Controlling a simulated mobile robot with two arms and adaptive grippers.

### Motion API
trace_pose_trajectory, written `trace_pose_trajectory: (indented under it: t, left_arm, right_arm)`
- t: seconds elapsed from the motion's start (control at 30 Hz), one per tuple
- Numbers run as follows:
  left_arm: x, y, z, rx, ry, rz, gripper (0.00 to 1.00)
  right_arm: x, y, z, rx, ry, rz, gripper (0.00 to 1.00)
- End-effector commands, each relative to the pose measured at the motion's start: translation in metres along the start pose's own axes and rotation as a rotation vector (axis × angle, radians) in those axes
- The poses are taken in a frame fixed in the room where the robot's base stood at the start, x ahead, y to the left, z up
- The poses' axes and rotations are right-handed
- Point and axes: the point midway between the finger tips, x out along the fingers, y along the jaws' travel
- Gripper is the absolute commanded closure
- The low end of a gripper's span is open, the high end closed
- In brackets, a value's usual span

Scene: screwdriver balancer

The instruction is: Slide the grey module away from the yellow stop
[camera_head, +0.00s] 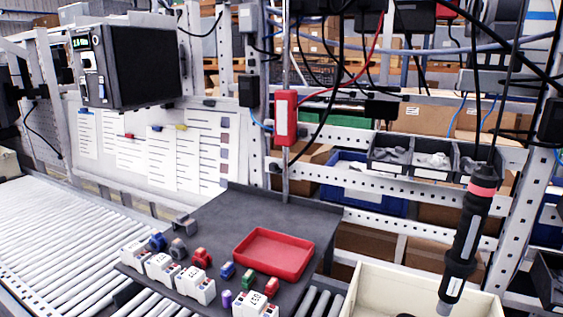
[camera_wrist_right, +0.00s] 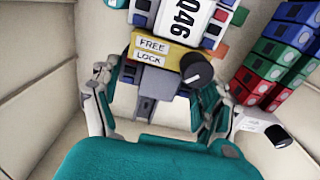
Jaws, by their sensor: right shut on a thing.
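In the right wrist view, my right gripper (camera_wrist_right: 165,120) has its grey and teal fingers on either side of a grey module (camera_wrist_right: 152,108). It is shut on this module, though the contact is partly hidden. Just above the module sits a yellow stop (camera_wrist_right: 150,50) with a "FREE LOCK" label and a black knob (camera_wrist_right: 196,70). The module and the stop appear close together; I cannot tell whether they touch. A white block marked Q46 (camera_wrist_right: 190,20) is above the stop. No gripper shows in the head view, and I cannot clearly identify the grey module or the stop there.
Stacked green, blue and red blocks (camera_wrist_right: 275,55) stand right of my right gripper, with cream walls around. The head view shows a dark bench (camera_head: 280,215) with a red tray (camera_head: 274,254), several small modules (camera_head: 195,284), a hanging screwdriver (camera_head: 466,235) and a cream bin (camera_head: 400,292).

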Motion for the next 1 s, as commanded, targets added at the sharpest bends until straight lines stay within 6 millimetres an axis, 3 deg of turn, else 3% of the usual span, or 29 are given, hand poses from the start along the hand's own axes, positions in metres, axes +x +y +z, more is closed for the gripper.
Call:
trace_pose_trajectory:
  t: [1.0]
  left_arm:
    - [-0.021,0.002,0.003,-0.001,-0.008,0.002,0.64]
  right_arm:
    - [0.001,0.000,-0.031,-0.001,0.004,0.000,0.55]
